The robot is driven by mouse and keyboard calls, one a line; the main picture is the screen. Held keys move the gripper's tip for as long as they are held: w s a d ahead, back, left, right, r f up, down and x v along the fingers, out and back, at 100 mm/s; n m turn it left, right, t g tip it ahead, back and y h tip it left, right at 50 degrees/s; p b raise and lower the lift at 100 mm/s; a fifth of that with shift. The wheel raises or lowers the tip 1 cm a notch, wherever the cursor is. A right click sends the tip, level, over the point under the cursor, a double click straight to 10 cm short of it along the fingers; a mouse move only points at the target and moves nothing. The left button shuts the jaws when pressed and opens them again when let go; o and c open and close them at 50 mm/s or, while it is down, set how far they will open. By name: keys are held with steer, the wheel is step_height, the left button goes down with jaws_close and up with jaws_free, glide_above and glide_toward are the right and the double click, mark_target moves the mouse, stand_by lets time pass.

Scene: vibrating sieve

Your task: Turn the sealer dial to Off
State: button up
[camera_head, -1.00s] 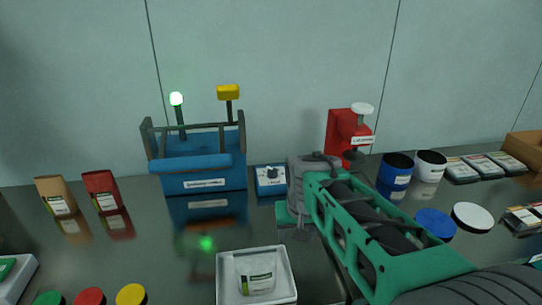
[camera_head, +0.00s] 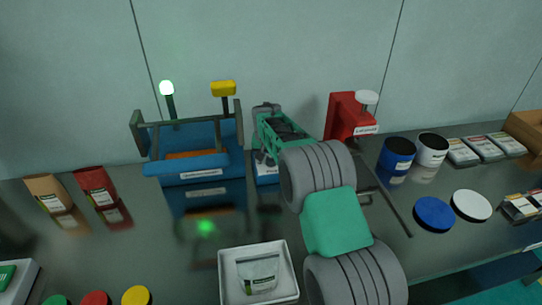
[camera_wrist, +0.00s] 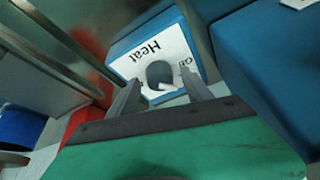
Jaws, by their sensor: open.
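The sealer's dial (camera_wrist: 160,73) is a dark grey knob on a white panel (camera_wrist: 140,58) of a small blue box (camera_wrist: 125,40). In the wrist view the panel reads "Heat" and a partly covered "Off". My gripper (camera_wrist: 161,92) is open, its fingers on either side of the dial's near end. I cannot tell whether they touch it, or which mark the dial points to. In the head view my gripper (camera_head: 266,150) covers most of the dial box (camera_head: 266,178), and the dial is hidden. The blue sealer (camera_head: 195,165) stands just left of it.
A red press (camera_head: 345,118) stands close on the right. A white tray with a pouch (camera_head: 230,292) lies in front. Brown (camera_head: 47,192) and red (camera_head: 96,185) pouches stand left. Blue (camera_head: 397,155) and white (camera_head: 431,148) jars stand right.

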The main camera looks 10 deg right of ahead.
steer(key=shift+c, duration=0.5)
jaws_close()
